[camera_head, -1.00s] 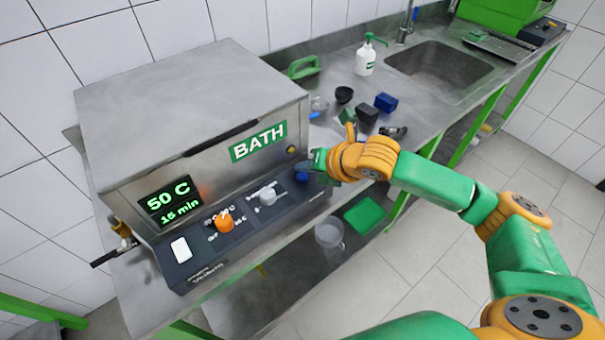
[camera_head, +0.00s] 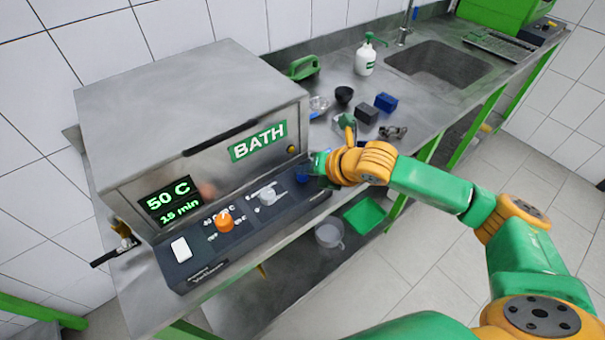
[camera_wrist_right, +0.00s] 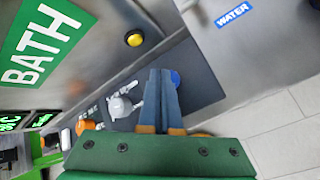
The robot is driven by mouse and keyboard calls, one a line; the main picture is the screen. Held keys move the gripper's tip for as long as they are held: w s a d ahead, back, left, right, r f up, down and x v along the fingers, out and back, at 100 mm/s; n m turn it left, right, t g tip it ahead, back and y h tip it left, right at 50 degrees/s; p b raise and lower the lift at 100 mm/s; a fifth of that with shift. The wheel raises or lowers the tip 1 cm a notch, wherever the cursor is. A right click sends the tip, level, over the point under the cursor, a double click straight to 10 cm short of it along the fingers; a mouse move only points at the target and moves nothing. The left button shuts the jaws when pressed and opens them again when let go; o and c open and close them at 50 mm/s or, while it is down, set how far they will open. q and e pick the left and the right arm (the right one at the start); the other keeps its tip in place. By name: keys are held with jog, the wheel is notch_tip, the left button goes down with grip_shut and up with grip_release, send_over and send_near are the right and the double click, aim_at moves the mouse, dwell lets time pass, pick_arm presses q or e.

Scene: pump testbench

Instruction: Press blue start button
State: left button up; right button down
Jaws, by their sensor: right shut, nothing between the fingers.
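The blue start button (camera_head: 302,175) is at the right end of the bath's dark control panel, partly hidden by my right gripper (camera_head: 314,164) in the head view. In the right wrist view the blue button (camera_wrist_right: 175,78) shows just beside the shut fingertips (camera_wrist_right: 161,72). My right gripper is shut and empty, close to the button; I cannot tell whether it touches. The bath (camera_head: 190,110) is a steel box with a green BATH label and a display reading 50 C and 15 min. My left gripper is not in view.
The panel also has an orange knob (camera_head: 224,220), a grey knob (camera_head: 267,196) and a white switch (camera_head: 181,249). A yellow button (camera_wrist_right: 134,38) is on the bath front. Blue and dark blocks (camera_head: 386,102), a soap bottle (camera_head: 365,58) and a sink (camera_head: 440,68) are behind my right arm.

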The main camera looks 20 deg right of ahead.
aim_at(305, 179)
jog(key=shift+f, duration=0.4)
dwell(0.5)
jog(key=shift+r+p, duration=0.95)
jog(key=shift+p, duration=0.15)
notch_tip(305, 179, up, 5)
jog(key=p, duration=0.6)
jog(key=shift+r, duration=0.15)
